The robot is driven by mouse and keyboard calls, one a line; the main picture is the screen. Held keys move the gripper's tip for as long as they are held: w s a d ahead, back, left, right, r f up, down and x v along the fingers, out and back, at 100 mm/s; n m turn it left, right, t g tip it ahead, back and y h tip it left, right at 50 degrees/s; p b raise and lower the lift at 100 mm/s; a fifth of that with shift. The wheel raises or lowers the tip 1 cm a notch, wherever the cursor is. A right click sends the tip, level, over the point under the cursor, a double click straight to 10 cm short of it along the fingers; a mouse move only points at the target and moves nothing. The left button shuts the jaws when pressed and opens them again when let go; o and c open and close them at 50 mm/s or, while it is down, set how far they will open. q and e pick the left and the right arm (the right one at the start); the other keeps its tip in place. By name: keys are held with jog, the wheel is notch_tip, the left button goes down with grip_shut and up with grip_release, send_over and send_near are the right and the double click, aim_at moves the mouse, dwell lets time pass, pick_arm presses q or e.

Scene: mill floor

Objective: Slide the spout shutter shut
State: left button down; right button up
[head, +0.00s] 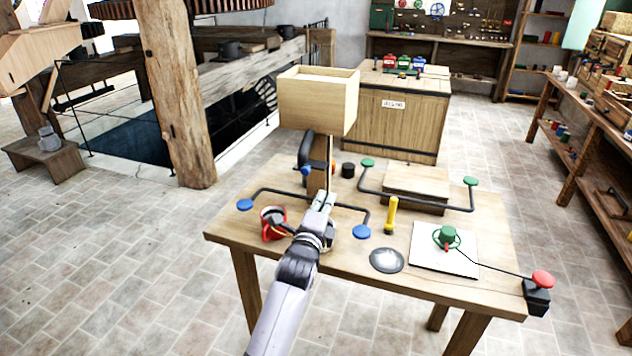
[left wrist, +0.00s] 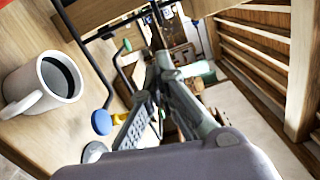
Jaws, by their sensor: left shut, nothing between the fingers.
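The pale wooden hopper box (head: 318,105) stands raised above the back of the work table on a wooden upright (head: 320,178). A dark curved part with a blue end (head: 305,158) sits below the box, at the left of the upright. I cannot make out the shutter plate or how far it stands open. My left gripper (head: 325,197) is shut and empty, in front of the upright and below the box. Its closed fingers also show in the left wrist view (left wrist: 163,62). The gripper and wrist hide part of the table. My right gripper is not in view.
The table (head: 350,255) holds a red item (head: 270,222), a yellow-handled tool (head: 391,215), a grey disc (head: 386,260), a green knob (head: 447,236) on a white plate and a red button (head: 542,280). Black rails have blue and green ends. A white mug (left wrist: 45,82) shows in the wrist view.

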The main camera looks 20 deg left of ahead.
aim_at(307, 169)
pick_arm(q)
jog(key=w+a+p, duration=0.2)
jog(key=w+a, duration=0.2)
jog(key=w, duration=0.1)
jog(key=shift+w+r, duration=0.35)
jog(key=shift+r, duration=0.05)
jog(key=a, duration=0.4)
jog(key=shift+w+a, duration=0.1)
jog(key=shift+a, duration=0.25)
jog(key=shift+f, duration=0.1)
